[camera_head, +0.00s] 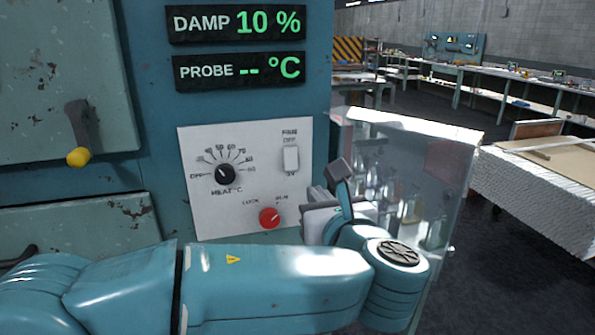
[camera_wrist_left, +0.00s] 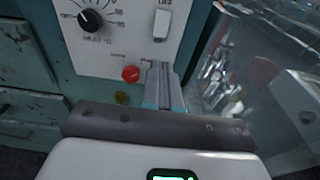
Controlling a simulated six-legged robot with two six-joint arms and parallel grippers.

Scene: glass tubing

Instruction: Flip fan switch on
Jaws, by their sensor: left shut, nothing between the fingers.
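The fan switch (camera_head: 290,159) is a white rocker at the upper right of a pale control plate (camera_head: 245,205). It is labelled FAN, with OFF above it and a blurred label below. I cannot tell which way it is set. It also shows at the top of the left wrist view (camera_wrist_left: 162,24). My left gripper (camera_head: 341,172) is shut and empty, right of and a little below the switch in the head view. In the left wrist view its shut fingers (camera_wrist_left: 161,68) point up towards the plate, below the switch, with a visible gap. My right gripper is out of view.
A black heat dial (camera_head: 225,174) and a red knob (camera_head: 269,218) share the plate. Displays above read DAMP 10 % (camera_head: 237,23) and PROBE -- °C (camera_head: 238,70). A clear-walled case (camera_head: 455,190) with glassware stands close right of my gripper. A yellow-tipped lever (camera_head: 79,156) is at left.

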